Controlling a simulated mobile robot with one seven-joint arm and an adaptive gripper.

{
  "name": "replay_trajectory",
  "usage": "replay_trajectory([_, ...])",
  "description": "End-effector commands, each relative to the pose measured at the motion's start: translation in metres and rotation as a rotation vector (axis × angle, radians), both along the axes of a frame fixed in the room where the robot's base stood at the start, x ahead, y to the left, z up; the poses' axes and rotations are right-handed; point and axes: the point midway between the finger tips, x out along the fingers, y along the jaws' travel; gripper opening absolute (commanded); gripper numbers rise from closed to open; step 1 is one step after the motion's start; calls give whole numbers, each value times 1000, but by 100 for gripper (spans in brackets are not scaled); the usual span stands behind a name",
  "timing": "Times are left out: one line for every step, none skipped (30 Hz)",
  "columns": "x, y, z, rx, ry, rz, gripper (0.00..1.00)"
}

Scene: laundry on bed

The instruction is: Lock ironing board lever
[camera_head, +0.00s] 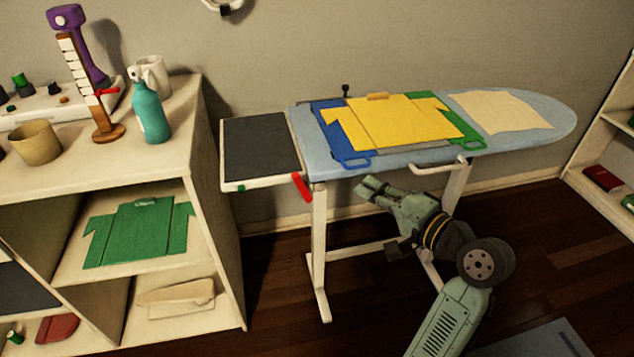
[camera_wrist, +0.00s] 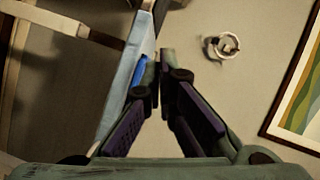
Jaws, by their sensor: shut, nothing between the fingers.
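The ironing board (camera_head: 555,112) stands against the wall, with a pale blue top and white legs. A red lever (camera_head: 302,186) hangs slanted below its left end, beside the dark rest plate (camera_head: 262,143). A white bar handle (camera_head: 437,167) sits under the front edge, further right. My gripper (camera_head: 362,188) is in front of the board, below its front edge, right of the red lever and apart from it. In the wrist view my gripper (camera_wrist: 160,65) is shut and empty, with the board's blue edge (camera_wrist: 132,65) to its left. The red lever does not show there.
A yellow shirt (camera_head: 390,122) lies on a blue and green folding board on top, near a cream cloth (camera_head: 500,112). A shelf unit (camera_head: 212,180) with a teal spray bottle (camera_head: 150,115) stands left.

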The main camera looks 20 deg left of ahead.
Motion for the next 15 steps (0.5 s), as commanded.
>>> replay_trajectory([-1,-2,-1,1,7,0,0])
replay_trajectory([-1,-2,-2,1,8,1,0])
replay_trajectory([-1,-2,-2,0,8,2,0])
replay_trajectory([-1,-2,-2,0,8,2,0])
replay_trajectory([-1,-1,-2,0,8,2,0])
replay_trajectory([-1,-1,-1,0,6,1,0])
replay_trajectory([-1,-1,-1,0,6,1,0])
replay_trajectory([-1,-1,-1,0,6,1,0])
replay_trajectory([-1,-1,-1,0,5,2,0])
replay_trajectory([0,-1,-1,0,5,2,0])
replay_trajectory([0,0,-1,0,5,2,0])
replay_trajectory([1,2,-1,0,5,3,0])
replay_trajectory([2,4,-1,0,5,3,0])
replay_trajectory([3,6,-1,0,5,3,0])
replay_trajectory([6,10,-2,-1,6,3,0])
